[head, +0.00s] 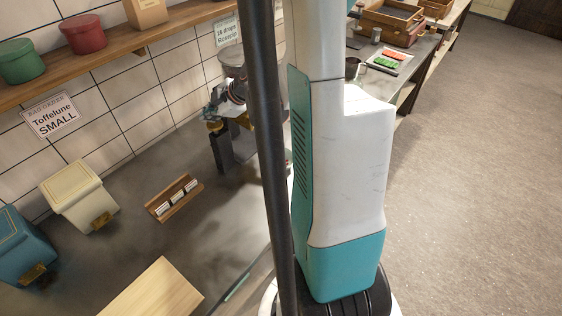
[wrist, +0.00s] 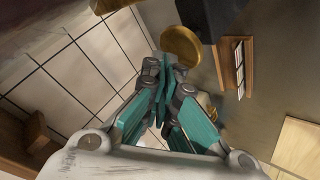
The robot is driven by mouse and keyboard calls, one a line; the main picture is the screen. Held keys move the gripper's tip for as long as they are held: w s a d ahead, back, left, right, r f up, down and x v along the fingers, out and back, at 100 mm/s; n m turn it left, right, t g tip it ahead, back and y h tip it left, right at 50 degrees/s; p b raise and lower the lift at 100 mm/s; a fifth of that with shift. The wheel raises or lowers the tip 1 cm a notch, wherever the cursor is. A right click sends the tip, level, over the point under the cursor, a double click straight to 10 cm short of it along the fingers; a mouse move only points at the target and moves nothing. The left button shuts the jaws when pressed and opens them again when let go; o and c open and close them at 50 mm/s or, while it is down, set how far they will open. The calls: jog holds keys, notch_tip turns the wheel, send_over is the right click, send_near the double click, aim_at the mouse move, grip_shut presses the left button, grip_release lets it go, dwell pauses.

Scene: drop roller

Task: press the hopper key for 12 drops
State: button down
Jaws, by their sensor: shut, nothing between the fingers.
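The drop roller machine (head: 222,150) stands on the dark counter by the tiled wall, with a dark upright and a silver pot (head: 232,60) on top. My black pole and arm hide its right side. In the wrist view a round brass disc (wrist: 181,44) and a dark block (wrist: 222,22) are seen close up; I cannot tell which part is the hopper key. My gripper (wrist: 167,62) is shut and empty, its teal fingers together. Its tips are beside the brass disc; I cannot tell whether they touch it.
A wooden rack (head: 164,207) with white-and-dark rolls and a pale board (head: 150,292) lie on the counter. Cream (head: 78,190) and blue (head: 22,240) bins stand left. A shelf (head: 120,45) runs above, over a "Toffelune SMALL" sign (head: 50,115). Floor at right is clear.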

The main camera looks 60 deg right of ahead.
aim_at(213, 125)
dwell(0.3)
jog(key=shift+f+b, duration=0.45)
jog(key=shift+b, duration=0.05)
jog(key=shift+f+b, duration=0.55)
jog(key=shift+f, duration=0.1)
dwell(0.7)
jog(key=shift+r, duration=0.15)
jog(key=shift+r+p, duration=0.85)
jog(key=shift+r, duration=0.15)
notch_tip(213, 125, up, 6)
jog(key=p, duration=0.4)
dwell(0.8)
